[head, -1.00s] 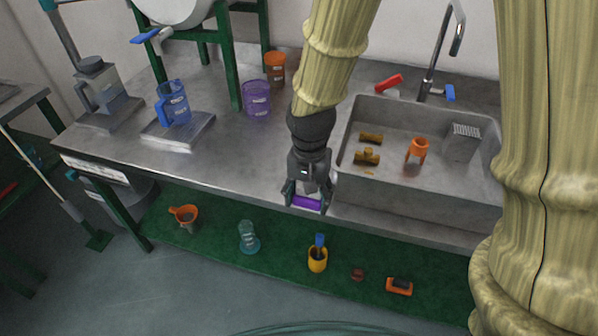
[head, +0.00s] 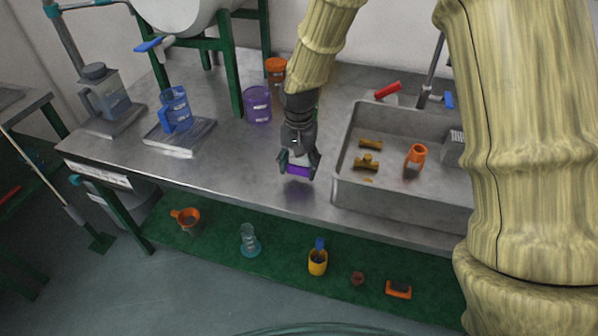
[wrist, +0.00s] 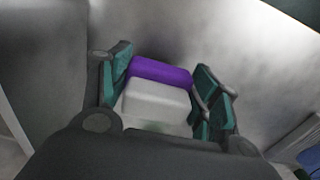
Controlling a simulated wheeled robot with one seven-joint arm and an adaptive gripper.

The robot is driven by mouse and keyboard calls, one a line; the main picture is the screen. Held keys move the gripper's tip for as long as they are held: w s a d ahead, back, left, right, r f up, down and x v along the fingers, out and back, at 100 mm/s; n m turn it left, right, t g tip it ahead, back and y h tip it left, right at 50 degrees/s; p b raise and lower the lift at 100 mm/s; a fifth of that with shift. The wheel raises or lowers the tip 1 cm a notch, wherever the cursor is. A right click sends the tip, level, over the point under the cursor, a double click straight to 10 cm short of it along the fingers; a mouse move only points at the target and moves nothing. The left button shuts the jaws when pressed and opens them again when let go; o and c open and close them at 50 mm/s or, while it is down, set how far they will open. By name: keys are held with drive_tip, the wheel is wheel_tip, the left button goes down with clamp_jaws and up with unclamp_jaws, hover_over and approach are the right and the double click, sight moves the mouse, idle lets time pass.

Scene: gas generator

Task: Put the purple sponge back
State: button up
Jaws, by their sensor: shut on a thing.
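The purple sponge (head: 299,171) is held between the fingers of my gripper (head: 298,166). In the wrist view the sponge (wrist: 160,72) shows a purple layer on one side and a pale grey-white layer on the other. The teal-padded fingers of my gripper (wrist: 166,92) are shut on its two ends. In the head view the sponge is over the front part of the steel counter (head: 240,165), left of the sink. A dark shadow or reflection lies below it. Whether it touches the counter I cannot tell.
The sink (head: 340,180) to the right holds brass fittings (head: 366,161) and an orange part (head: 415,155). A purple cup (head: 257,105) and an orange cup (head: 275,72) stand behind my gripper. A blue jug (head: 176,110) stands left on a plate. The counter's middle is clear.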

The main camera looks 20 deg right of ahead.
sight(299, 174)
drive_tip(key=shift+f, duration=1.5)
drive_tip(key=shift+f, duration=0.15)
drive_tip(key=o, duration=1.1)
drive_tip(key=shift+c, duration=0.2)
wheel_tip(299, 174, up, 12)
drive_tip(key=shift+r+b, duration=0.15)
drive_tip(key=shift+b, duration=0.25)
